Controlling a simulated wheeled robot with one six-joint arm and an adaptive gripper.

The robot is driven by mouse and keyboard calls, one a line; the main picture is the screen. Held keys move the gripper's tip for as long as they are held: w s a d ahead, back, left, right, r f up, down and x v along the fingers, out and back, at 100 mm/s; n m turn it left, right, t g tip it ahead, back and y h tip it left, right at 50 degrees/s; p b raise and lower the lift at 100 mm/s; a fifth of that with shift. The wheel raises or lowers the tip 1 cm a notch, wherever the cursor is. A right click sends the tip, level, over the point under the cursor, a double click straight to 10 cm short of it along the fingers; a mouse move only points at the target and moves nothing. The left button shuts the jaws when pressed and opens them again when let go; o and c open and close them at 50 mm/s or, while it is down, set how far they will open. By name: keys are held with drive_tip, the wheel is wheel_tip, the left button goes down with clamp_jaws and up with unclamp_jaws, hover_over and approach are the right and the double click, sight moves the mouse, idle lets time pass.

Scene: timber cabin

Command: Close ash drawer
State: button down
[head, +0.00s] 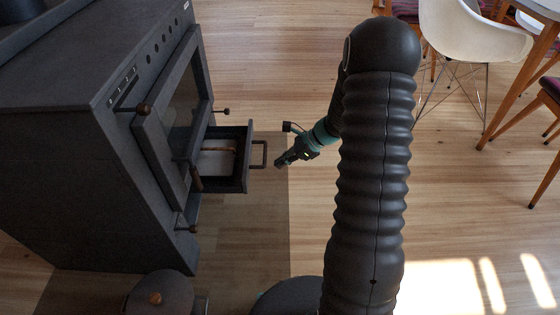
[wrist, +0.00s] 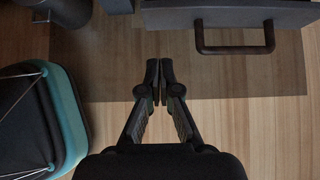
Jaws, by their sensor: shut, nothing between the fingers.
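The ash drawer (head: 243,178) sticks out of the front of the dark stove (head: 70,165) in the head view. Its inside is visible and holds something pale. Its bar handle (head: 264,154) faces right, toward my gripper. In the wrist view the drawer front (wrist: 225,14) is at the top right with the handle (wrist: 235,49) below it. My gripper (head: 281,163) is just right of the handle in the head view, apart from it. In the wrist view my gripper (wrist: 160,68) has its fingers together and empty, left of the handle and not touching it.
The stove door (head: 180,100) above the drawer has knobbed handles. A dark round lidded pot (head: 160,293) stands at the bottom. A white chair (head: 470,40), other chairs and a table are at the upper right. The wooden floor between is clear.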

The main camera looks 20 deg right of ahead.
sight(247, 177)
drive_tip(key=x, duration=0.3)
drive_tip(key=a+r+x, duration=0.1)
drive_tip(key=x, duration=0.5)
drive_tip(key=shift+w+a+r, duration=0.2)
drive_tip(key=shift+a, duration=0.05)
drive_tip(key=shift+w+a, duration=0.15)
drive_tip(key=shift+a, duration=0.3)
